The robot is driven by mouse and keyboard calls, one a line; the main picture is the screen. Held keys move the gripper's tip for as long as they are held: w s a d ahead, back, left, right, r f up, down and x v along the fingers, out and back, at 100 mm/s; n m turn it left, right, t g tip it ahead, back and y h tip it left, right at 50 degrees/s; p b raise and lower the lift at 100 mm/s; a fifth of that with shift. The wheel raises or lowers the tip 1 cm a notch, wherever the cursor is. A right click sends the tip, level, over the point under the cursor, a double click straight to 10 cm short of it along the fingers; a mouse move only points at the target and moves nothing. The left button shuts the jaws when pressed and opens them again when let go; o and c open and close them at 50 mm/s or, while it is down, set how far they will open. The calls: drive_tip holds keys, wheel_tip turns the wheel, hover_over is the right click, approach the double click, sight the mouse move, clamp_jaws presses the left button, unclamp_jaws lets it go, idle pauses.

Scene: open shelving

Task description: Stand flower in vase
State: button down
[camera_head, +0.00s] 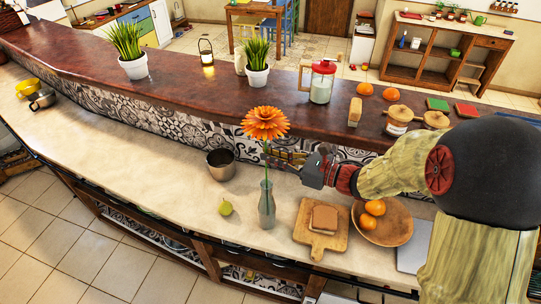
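The flower (265,123) has a large orange head and a thin green stem, and it is upright. A clear, narrow glass vase (267,207) stands on the pale counter directly below it. The stem runs down to the vase's mouth. I cannot tell how far its lower end is inside. My gripper (272,158) comes in from the right, with its fingers pointing left at the stem, just below the flower head and above the vase. The fingers are small and dark against the patterned tiles, so I cannot tell whether they are closed on the stem.
A cutting board (305,237) with bread and a wooden bowl (397,228) with oranges are to the right. The raised brown bar (180,90) behind holds potted plants, a lantern and a jar.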

drive_tip(key=c, duration=2)
unclamp_jaws()
drive_tip(key=shift+o, duration=0.2)
drive_tip(key=shift+d, duration=0.1)
drive_tip(key=v, duration=1.2)
